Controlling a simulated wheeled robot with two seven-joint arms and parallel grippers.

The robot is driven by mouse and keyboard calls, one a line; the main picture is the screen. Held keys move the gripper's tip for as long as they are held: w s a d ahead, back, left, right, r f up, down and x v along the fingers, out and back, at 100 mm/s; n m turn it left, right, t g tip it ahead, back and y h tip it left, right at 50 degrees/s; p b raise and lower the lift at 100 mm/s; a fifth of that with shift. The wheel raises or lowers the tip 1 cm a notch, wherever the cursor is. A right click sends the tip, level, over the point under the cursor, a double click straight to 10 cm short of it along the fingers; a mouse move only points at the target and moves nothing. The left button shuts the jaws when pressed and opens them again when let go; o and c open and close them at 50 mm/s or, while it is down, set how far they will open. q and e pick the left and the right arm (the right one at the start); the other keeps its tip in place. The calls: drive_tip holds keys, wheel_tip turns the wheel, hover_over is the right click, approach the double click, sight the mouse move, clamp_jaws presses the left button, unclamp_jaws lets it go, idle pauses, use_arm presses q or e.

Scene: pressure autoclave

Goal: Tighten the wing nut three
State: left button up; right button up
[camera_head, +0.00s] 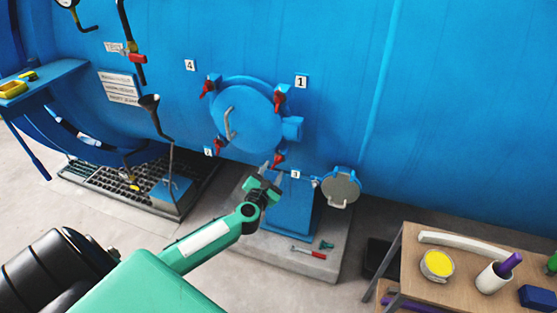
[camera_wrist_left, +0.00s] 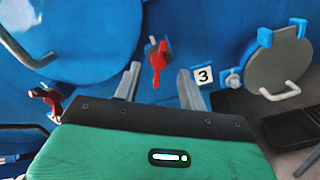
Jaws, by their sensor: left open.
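Wing nut three (camera_head: 279,160) is red and sits at the lower right of the round blue hatch (camera_head: 247,118), above the label 3 (camera_head: 295,174). It also shows in the left wrist view (camera_wrist_left: 158,60), roughly upright. My left gripper (camera_head: 272,171) is open just below and in front of this nut. In the left wrist view its two fingers stand either side of the nut's lower part as seen, with gaps on both sides. I cannot tell how deep the fingers reach. My right gripper is not in view.
Other red wing nuts sit near label 1 (camera_head: 301,81), label 4 (camera_head: 190,65) and label 2 (camera_head: 208,152). A small round cover (camera_head: 341,188) hangs at the right. A wooden table (camera_head: 410,256) stands at lower right. A red-handled tool (camera_head: 308,252) lies on the plinth.

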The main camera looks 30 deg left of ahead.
sight(278, 161)
use_arm(q)
drive_tip(key=shift+x, duration=3.15)
clamp_jaws()
